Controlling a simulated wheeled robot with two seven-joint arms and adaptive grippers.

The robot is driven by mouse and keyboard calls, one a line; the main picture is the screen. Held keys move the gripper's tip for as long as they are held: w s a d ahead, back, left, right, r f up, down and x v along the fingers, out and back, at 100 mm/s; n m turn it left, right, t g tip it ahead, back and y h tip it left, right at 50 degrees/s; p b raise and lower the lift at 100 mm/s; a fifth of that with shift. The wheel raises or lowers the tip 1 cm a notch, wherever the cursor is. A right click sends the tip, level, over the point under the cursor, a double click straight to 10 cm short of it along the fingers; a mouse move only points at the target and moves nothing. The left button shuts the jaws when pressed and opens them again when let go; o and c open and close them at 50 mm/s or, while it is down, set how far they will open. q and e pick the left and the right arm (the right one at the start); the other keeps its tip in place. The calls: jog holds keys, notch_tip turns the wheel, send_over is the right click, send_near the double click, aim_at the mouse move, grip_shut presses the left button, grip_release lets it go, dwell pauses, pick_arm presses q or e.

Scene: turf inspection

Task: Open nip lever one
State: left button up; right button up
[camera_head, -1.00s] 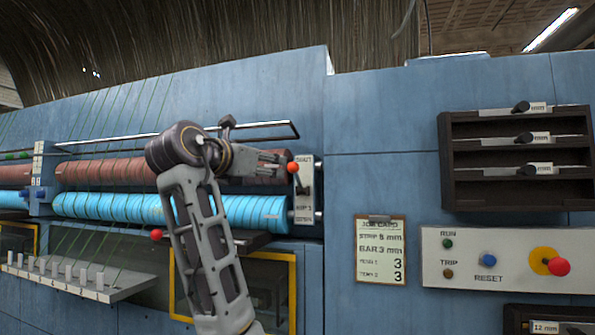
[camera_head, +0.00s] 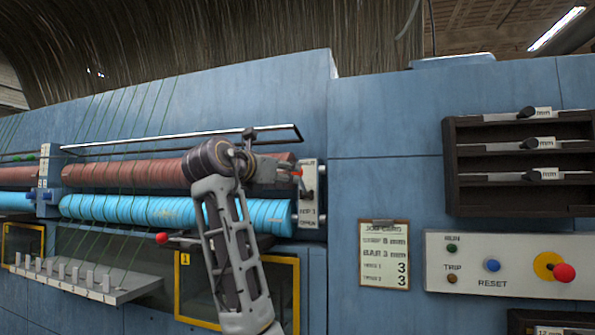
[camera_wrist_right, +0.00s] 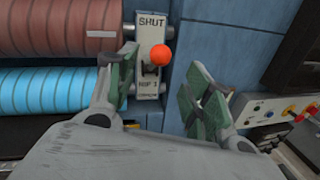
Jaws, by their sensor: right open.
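Nip lever one has an orange-red ball knob (camera_wrist_right: 161,55) on a short dark stem. It stands out from a pale plate (camera_head: 309,205) marked SHUT at the top and NIP 1 below. The knob is near the SHUT end. In the right wrist view my right gripper (camera_wrist_right: 165,78) is open, its green-padded fingers on either side of the lever, the left one close to the plate; contact cannot be told. In the head view the right gripper (camera_head: 296,178) is in front of the plate and hides most of the lever. My left gripper is not in view.
Red-brown (camera_head: 120,173) and blue (camera_head: 130,209) rollers lie left of the plate. Another red-knobbed lever (camera_head: 162,238) sticks out below them. A job card (camera_head: 384,254), a control panel (camera_head: 510,278) with a red button, and a dark rack (camera_head: 450,180) are to the right.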

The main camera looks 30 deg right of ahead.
aim_at(294, 172)
jog(key=p+x, duration=0.2)
jog(key=x, duration=0.6)
jog(key=shift+w+d, duration=0.1)
jog(key=shift+d, duration=0.05)
grip_shut()
dwell(0.3)
